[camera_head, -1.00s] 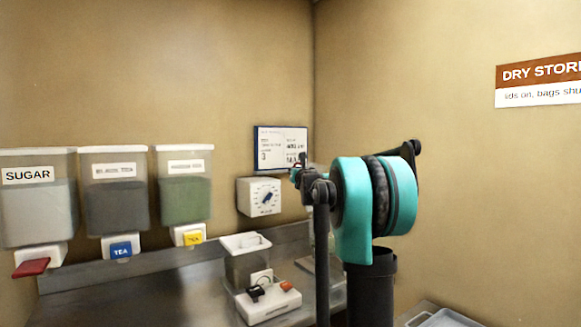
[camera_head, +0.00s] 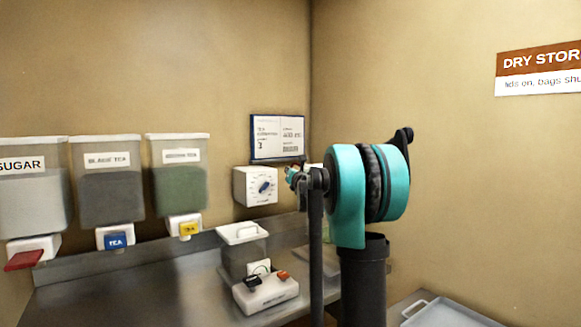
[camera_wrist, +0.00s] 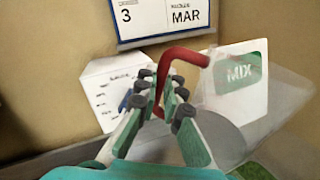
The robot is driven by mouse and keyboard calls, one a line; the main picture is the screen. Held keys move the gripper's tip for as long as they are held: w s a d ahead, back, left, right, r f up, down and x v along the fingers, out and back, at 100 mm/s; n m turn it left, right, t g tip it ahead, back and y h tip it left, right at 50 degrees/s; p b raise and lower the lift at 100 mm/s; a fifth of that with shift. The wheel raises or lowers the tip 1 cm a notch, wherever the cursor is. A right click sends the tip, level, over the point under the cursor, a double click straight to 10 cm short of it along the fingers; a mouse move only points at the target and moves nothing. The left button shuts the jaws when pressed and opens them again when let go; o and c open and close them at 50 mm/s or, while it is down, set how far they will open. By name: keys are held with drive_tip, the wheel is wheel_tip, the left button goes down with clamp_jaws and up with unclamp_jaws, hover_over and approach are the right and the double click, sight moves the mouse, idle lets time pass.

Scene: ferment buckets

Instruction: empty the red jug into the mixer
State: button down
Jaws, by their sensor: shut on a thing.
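My gripper (camera_wrist: 162,94) is shut on the red handle (camera_wrist: 183,56) of the red jug, between its green-and-white fingers. The jug's clear body (camera_wrist: 288,90) extends to the right of the fingers in the wrist view, tilted in that picture. A green MIX label shows there; I cannot tell whether it is on the jug or behind it. In the head view my gripper (camera_head: 293,175) is small and the arm mostly hides the jug. What looks like the mixer (camera_head: 246,262) is a clear vessel on a white base with black and orange controls, below my gripper.
Sugar (camera_head: 33,190), black tea (camera_head: 108,190) and green-filled (camera_head: 180,190) dispensers hang at left. A grey tray (camera_head: 455,314) lies at lower right. The left counter is clear.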

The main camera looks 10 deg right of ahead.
drive_tip(key=shift+f, duration=0.5)
drive_tip(key=m, duration=0.1)
drive_tip(key=f+m, duration=0.1)
drive_tip(key=m, duration=0.1)
drive_tip(key=shift+d+f+t, duration=0.2)
drive_tip(key=shift+f+t, duration=0.1)
drive_tip(key=m, duration=0.1)
drive_tip(key=d+m, duration=0.1)
drive_tip(key=m+h, duration=0.1)
drive_tip(key=m, duration=0.1)
drive_tip(key=shift+s+d+r, duration=0.2)
drive_tip(key=shift+d+r, duration=0.05)
drive_tip(key=shift+r, duration=0.1)
drive_tip(key=d+m, duration=0.1)
drive_tip(key=d+r+m+h, duration=0.1)
drive_tip(key=m, duration=0.1)
drive_tip(key=shift+s, duration=0.15)
drive_tip(key=d+m, duration=0.1)
drive_tip(key=d+m+h, duration=0.1)
drive_tip(key=m, duration=0.1)
drive_tip(key=d+r+m, duration=0.1)
drive_tip(key=m, duration=0.1)
drive_tip(key=shift+s+d+h, duration=0.3)
drive_tip(key=shift+s+d, duration=0.05)
drive_tip(key=shift+s+d+m+t, duration=0.15)
drive_tip(key=shift+d+m+t, duration=0.2)
drive_tip(key=shift+m, duration=0.25)
drive_tip(key=shift+d, duration=0.1)
